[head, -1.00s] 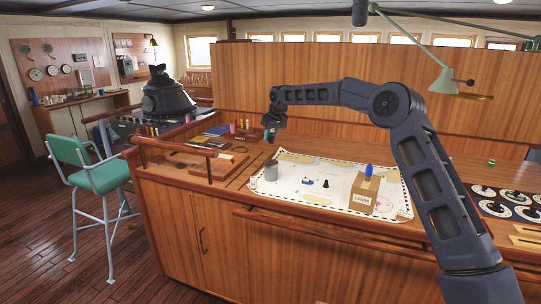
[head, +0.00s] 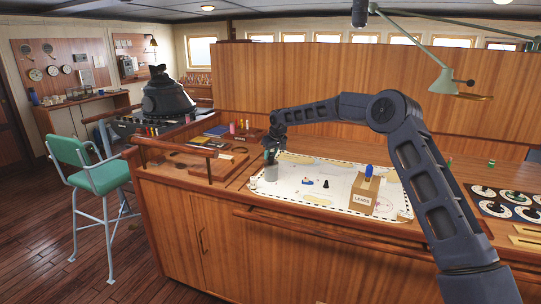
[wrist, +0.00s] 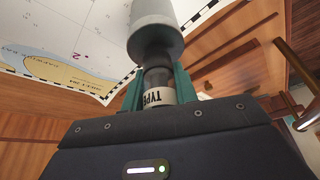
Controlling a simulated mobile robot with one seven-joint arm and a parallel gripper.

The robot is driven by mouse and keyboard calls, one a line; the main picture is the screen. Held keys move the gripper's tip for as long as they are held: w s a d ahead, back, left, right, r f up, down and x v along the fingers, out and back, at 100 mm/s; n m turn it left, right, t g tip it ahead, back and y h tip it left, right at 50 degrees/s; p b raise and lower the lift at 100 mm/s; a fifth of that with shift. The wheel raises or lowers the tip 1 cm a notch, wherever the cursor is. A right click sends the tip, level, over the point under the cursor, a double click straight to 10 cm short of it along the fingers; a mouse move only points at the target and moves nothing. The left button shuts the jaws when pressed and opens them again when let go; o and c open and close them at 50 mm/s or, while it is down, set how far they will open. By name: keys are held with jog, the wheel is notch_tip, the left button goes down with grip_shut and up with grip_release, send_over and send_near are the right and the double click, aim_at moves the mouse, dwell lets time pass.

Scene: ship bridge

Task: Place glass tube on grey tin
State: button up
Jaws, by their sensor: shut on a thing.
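The grey tin (head: 271,174) stands upright on the left end of the chart on the counter. It also shows in the wrist view (wrist: 155,22), just beyond my fingertips. My gripper (head: 271,155) points down right above the tin. In the wrist view its teal fingers (wrist: 159,88) are shut on the glass tube (wrist: 158,76), a small clear and dark tube with a white label reading "TYPE". The tube's far end lines up with the tin and overlaps it in the picture. I cannot tell whether they touch. In the head view the tube is too small to make out.
A cardboard box marked "LEADS" (head: 363,193) with a blue item on top stands to the right on the chart (head: 315,195). Small pieces lie between it and the tin. A wooden rail and tray (head: 215,168) are to the left.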

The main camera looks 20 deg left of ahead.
jog(key=shift+f, duration=0.15)
jog(key=o, duration=1)
jog(key=shift+c, duration=0.2)
jog(key=v, duration=1.2)
jog(key=shift+d, duration=0.1)
